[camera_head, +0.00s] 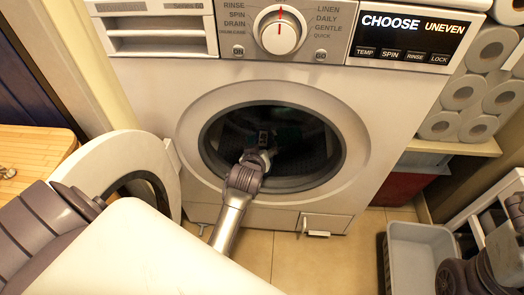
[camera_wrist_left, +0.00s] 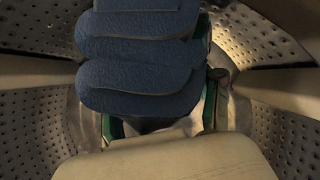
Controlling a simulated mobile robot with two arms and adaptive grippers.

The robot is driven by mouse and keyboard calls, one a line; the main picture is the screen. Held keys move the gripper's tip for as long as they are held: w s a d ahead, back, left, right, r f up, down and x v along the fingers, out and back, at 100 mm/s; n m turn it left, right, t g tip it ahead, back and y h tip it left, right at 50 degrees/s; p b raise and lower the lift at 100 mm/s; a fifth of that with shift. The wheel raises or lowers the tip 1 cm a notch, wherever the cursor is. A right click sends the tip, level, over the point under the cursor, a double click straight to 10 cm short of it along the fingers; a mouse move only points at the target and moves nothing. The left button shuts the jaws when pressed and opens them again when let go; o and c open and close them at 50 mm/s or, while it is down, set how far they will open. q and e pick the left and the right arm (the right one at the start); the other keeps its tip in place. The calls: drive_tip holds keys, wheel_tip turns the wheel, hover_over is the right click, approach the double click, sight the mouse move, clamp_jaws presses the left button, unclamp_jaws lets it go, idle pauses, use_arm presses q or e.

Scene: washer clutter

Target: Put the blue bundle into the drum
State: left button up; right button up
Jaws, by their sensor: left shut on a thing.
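The front-loading washer (camera_head: 380,110) stands ahead with its round door (camera_head: 130,165) swung open to the left. My left arm reaches through the opening, and my left gripper (camera_head: 268,138) is inside the dark drum (camera_head: 315,150). In the left wrist view the blue bundle (camera_wrist_left: 140,75), a stack of folded blue cloth, sits between the green-edged fingers, and the gripper is shut on it. The perforated drum wall (camera_wrist_left: 280,110) surrounds them. I cannot tell whether the bundle touches the drum.
A grey basket (camera_head: 420,235) stands on the tiled floor at the right, near a white rack (camera_head: 495,205). Paper rolls (camera_head: 465,90) are stacked on a shelf right of the washer. A wooden surface (camera_head: 30,155) is at the left. Tiled floor is clear in front.

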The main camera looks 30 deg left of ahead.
use_arm(q)
drive_tip(key=shift+f, duration=0.45)
drive_tip(key=o, duration=1.2)
